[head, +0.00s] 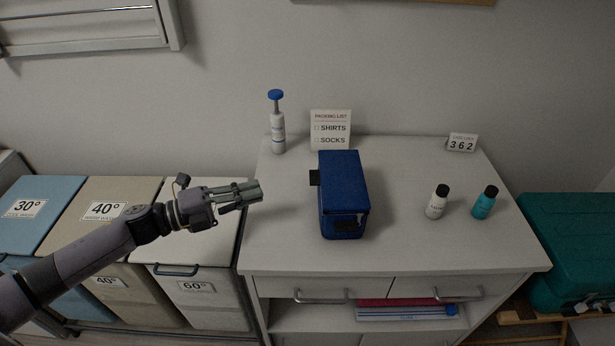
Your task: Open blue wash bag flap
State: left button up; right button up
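The blue wash bag (341,187) stands upright on the white cabinet top, a little left of its middle. Its flap lies flat across the top, and a small dark tab sticks out at its left side. My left gripper (256,191) is to the left of the bag, at the cabinet's left edge, pointing right and apart from the bag. Its fingers look close together with nothing seen between them, but the gap is too small to tell. My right gripper is not in the view.
A pump bottle (278,130) and packing list card (331,130) stand behind the bag. A white bottle (437,203), a teal bottle (484,204) and a number sign (461,143) are to the right. Lidded laundry bins (190,225) stand left. The cabinet top (400,245) is clear in front.

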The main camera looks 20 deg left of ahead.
pick_arm(q)
jog(key=p, duration=0.2)
send_near(337, 177)
jog(key=w, duration=0.1)
jog(key=w+d, duration=0.1)
jog(key=w+p, duration=0.1)
jog(key=w, duration=0.1)
jog(key=shift+d+f, duration=0.25)
jog(key=shift+d, duration=0.05)
grip_shut()
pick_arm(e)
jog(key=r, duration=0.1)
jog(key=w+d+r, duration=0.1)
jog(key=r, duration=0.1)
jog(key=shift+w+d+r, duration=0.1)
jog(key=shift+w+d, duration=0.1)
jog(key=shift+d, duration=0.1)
pick_arm(q)
jog(key=shift+s, duration=0.1)
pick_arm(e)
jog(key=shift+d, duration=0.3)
